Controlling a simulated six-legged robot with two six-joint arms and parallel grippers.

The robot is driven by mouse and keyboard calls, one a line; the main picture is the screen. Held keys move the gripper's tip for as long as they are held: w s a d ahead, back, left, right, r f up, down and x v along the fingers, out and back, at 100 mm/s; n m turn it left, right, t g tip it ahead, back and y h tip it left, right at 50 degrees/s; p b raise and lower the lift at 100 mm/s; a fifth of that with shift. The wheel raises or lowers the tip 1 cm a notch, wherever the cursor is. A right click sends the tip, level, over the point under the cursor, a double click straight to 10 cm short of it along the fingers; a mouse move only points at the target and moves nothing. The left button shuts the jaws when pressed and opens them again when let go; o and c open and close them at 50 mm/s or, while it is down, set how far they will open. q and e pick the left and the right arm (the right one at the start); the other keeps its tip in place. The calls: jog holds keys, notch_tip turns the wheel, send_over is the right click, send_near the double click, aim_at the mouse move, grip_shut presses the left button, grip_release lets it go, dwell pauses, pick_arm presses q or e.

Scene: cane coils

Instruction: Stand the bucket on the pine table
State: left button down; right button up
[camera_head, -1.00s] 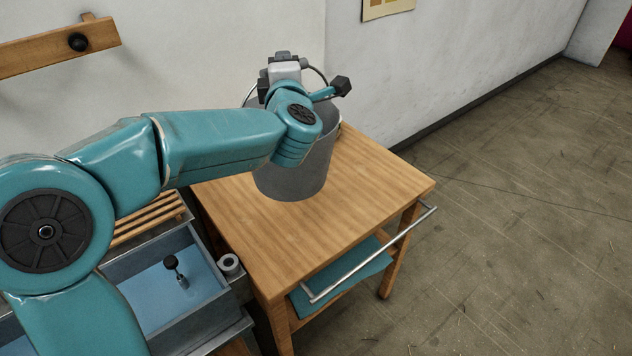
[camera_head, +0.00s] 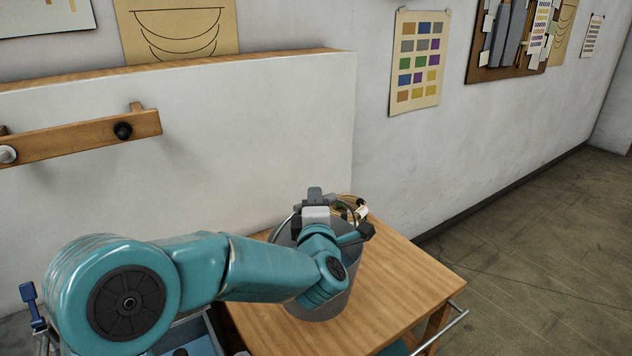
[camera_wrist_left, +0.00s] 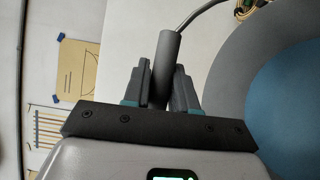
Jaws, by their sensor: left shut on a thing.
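The grey bucket (camera_head: 322,307) is upright over the rear part of the pine table (camera_head: 412,281). The left wrist view also shows the bucket's rim (camera_wrist_left: 222,82) and blue inside at the right. In the head view my left arm hides part of the bucket. My right gripper is not in view.
A coil of cane (camera_head: 350,206) lies behind the bucket near the wall. The table's right part is bare, with a metal rail (camera_head: 440,332) along its edge. A white panel (camera_head: 240,150) with a wooden peg rail (camera_head: 85,138) stands behind. Open floor lies to the right.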

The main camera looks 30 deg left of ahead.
pick_arm(q)
notch_tip(320, 180, down, 10)
jog(key=p, duration=0.1)
jog(key=shift+w+f, duration=0.15)
jog(key=shift+f, duration=0.1)
dwell(0.4)
jog(key=c, duration=1.2)
grip_release()
jog(key=shift+f, duration=0.4)
jog(key=o, duration=0.3)
jog(key=shift+r, duration=0.15)
